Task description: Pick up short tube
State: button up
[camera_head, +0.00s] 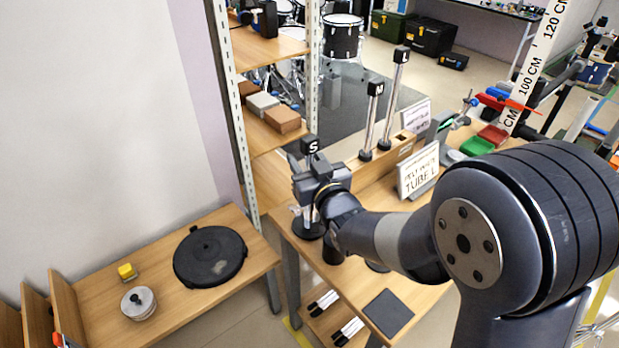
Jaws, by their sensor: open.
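The short tube has a black cap (309,145) marked S and a round black base (308,229). It stands upright near the left corner of the wooden table. My gripper (309,188) is at the tube's upper part, just below the cap, with its jaws open. The gripper hides most of the shaft, so I cannot tell whether the fingers touch it. Two taller capped tubes stand behind to the right: a middle one (371,118) and the tallest one (396,92), marked L.
A white sign (418,173) reading "TUBE L" stands right of my gripper. A dark square pad (388,313) lies at the table's front. A metal-post shelf (282,118) rises close behind. A lower bench (200,297) at left holds a black round pan (210,256).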

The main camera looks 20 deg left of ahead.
jog(key=shift+c, duration=0.5)
grip_shut()
jog(key=shift+r, duration=0.15)
notch_tip(320, 180, up, 18)
jog(key=p, duration=0.1)
dwell(0.5)
dwell(0.5)
